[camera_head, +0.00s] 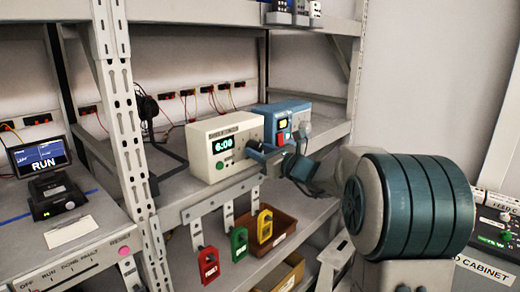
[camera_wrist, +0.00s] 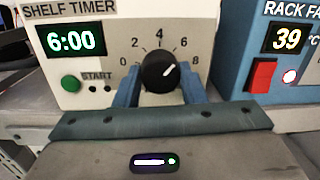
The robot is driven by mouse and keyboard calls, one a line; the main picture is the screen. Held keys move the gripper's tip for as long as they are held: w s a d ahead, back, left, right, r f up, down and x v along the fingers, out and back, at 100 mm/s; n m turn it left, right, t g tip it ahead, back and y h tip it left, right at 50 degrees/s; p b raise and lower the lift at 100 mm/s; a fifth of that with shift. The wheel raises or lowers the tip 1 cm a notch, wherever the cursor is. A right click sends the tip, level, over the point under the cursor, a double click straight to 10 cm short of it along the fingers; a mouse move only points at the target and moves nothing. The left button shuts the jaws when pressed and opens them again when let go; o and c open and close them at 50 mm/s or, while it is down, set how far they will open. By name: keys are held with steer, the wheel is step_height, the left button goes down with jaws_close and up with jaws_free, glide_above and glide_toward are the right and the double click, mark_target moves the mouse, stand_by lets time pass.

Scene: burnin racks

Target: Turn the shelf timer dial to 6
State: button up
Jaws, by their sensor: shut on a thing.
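The shelf timer (camera_head: 222,150) is a cream box on the middle shelf, and its green display reads 6:00 in the wrist view (camera_wrist: 72,41). Its black dial (camera_wrist: 160,72) is on the right of the front face, inside a scale marked 0 to 8. The dial's white pointer slants to the upper right, toward the 6 side. My gripper (camera_wrist: 160,88) has a blue finger on each side of the dial and is shut on it. In the head view my gripper (camera_head: 264,152) covers the dial. A green START button (camera_wrist: 70,83) is at the lower left of the face.
A blue rack fan unit (camera_head: 283,118) with a red switch stands close on the right; its display reads 39 in the wrist view. Red, green and yellow tags (camera_head: 239,243) hang below the shelf edge. A rack upright (camera_head: 127,130) stands at left.

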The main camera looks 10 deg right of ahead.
steer(key=shift+f, duration=0.1)
stand_by(0.4)
steer(key=o, duration=1)
steer(key=r+b+v, duration=0.1)
steer(key=v, duration=1.2)
steer(key=shift+s+d+f, duration=0.2)
steer(key=shift+s+f, duration=0.2)
